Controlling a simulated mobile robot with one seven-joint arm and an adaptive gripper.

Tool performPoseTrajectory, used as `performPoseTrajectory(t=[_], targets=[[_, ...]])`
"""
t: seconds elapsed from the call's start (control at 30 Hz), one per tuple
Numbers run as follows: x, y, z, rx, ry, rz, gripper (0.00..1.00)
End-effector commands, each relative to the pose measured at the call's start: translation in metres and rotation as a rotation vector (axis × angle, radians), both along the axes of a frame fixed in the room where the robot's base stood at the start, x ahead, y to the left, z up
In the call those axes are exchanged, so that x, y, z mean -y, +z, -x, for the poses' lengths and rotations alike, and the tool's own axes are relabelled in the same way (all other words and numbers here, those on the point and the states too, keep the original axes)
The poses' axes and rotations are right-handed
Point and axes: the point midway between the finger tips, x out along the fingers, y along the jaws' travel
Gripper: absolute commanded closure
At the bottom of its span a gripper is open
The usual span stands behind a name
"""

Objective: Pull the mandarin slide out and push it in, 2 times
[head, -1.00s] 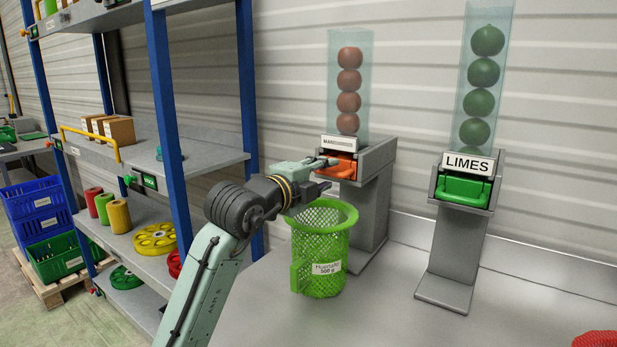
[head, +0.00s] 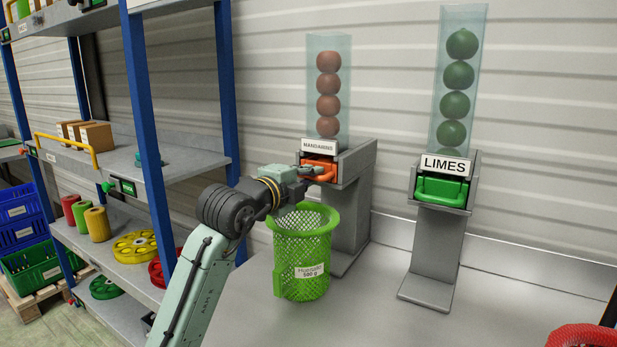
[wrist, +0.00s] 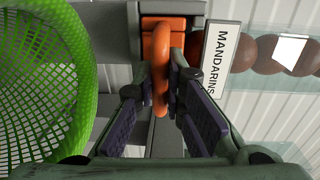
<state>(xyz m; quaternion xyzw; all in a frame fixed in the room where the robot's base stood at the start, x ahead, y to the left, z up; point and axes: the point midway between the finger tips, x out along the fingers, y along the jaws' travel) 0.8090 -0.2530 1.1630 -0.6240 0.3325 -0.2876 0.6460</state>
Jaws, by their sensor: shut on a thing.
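The orange mandarin slide (head: 320,161) sits under the MANDARINS label (head: 319,146), below a clear tube (head: 329,95) of several mandarins. In the wrist view its orange handle (wrist: 160,60) stands between the fingers, with the orange slide body (wrist: 168,28) behind it. My gripper (head: 316,175) is at the front of this dispenser, shut on the handle. It also shows in the wrist view (wrist: 160,88), one finger on each side of the handle. The fingers partly hide the handle in the head view; I cannot tell exactly how far out the slide is.
A green mesh basket (head: 302,262) stands just below my gripper, in front of the grey mandarin stand (head: 350,205). The lime dispenser with its green slide (head: 441,189) stands to the right. A blue-posted shelf (head: 149,110) is on the left. The bench between the stands is clear.

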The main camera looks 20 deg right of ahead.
Motion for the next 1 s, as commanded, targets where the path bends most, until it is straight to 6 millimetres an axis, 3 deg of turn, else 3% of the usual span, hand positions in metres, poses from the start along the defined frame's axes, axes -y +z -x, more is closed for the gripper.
performPoseTrajectory(t=[0.27,1.0], targets=[[-0.002,0.000,0.001,0.000,0.000,0.000,1.00],[-0.043,-0.001,0.033,0.000,0.001,0.000,1.00]])
